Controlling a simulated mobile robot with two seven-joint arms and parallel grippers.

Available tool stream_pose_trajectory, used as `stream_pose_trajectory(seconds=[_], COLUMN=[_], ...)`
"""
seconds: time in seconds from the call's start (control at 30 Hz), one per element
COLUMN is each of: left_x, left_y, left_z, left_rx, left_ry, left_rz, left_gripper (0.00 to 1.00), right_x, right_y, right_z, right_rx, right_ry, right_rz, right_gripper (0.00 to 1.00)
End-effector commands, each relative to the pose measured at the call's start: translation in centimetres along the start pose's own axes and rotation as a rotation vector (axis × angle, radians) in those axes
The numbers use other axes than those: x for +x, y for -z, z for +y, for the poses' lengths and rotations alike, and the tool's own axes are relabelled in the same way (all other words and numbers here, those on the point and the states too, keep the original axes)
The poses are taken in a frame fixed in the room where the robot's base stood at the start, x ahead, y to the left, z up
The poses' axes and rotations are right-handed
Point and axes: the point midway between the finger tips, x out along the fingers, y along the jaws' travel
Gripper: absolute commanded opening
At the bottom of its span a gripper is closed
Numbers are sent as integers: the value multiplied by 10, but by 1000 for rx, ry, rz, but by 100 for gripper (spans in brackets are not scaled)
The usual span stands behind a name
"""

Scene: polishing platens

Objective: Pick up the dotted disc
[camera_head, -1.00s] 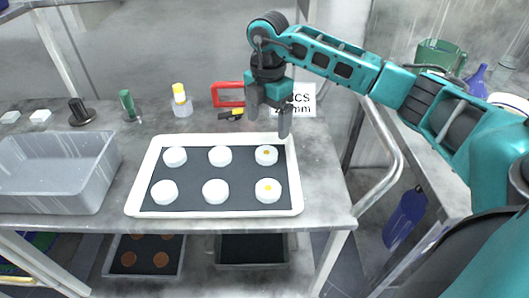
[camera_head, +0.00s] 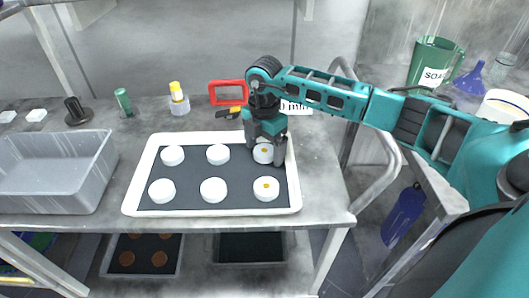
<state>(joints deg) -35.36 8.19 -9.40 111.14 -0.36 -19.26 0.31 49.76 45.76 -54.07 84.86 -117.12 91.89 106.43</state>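A white tray (camera_head: 132,199) with a dark mat holds several white discs in two rows. The far right disc (camera_head: 263,154) has an orange dot, and the near right disc (camera_head: 266,189) has a yellow dot. The other discs look plain. My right gripper (camera_head: 265,156) is pointing down over the far right dotted disc. Its fingers are apart, one at each side of this disc, and the gripper partly hides it. Whether the fingers touch it cannot be told. The disc still sits on the mat. My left gripper is not in view.
A grey bin (camera_head: 52,178) stands left of the tray. Behind the tray are a yellow-capped bottle (camera_head: 179,101), a green cylinder (camera_head: 123,102), a red frame (camera_head: 228,92) and a partly hidden label card (camera_head: 297,106). A green soap jug (camera_head: 433,64) stands on the right surface.

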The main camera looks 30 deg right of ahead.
Motion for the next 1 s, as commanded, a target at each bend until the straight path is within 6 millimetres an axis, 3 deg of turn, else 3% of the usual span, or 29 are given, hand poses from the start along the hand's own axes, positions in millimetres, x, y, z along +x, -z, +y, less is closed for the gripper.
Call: stream_pose_trajectory(seconds=[0.07, 0.63, 1.0], left_x=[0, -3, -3], left_y=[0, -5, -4], left_z=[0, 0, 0], left_rx=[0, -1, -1], left_ry=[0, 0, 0], left_rz=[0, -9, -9], left_gripper=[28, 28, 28], right_x=[0, -1, -8], right_y=[0, 0, 0], right_z=[0, 0, 1], right_rx=[0, 0, 0], right_ry=[0, 0, -2], right_rz=[0, 0, 0], right_gripper=[79, 25, 25])
